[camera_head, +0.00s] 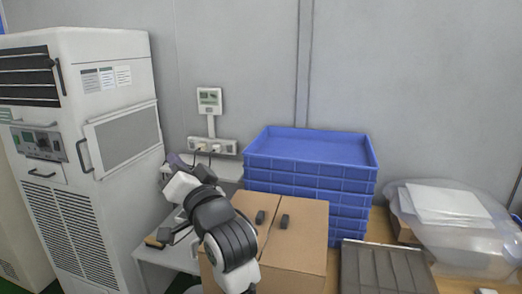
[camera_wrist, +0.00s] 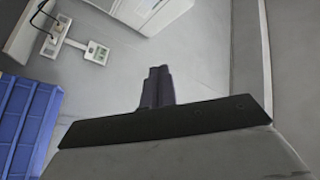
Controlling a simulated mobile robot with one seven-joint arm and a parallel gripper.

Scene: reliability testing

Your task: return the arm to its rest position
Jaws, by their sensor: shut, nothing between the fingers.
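My arm (camera_head: 226,228) rises from the bottom of the head view, white with black joint covers, bent up and to the left beside the cardboard box. My gripper (camera_wrist: 157,70) shows in the wrist view with its two dark fingers together and nothing between them. In the head view the fingers are hard to make out at the far end of the arm, in front of the wall sockets and side table.
A stack of blue crates (camera_head: 312,163) and a cardboard box (camera_head: 305,240) with two small black items stand right of my arm. A white cabinet (camera_head: 85,150) stands left. A wall meter (camera_head: 209,99) hangs behind. A clear plastic bag (camera_head: 470,235) lies at right.

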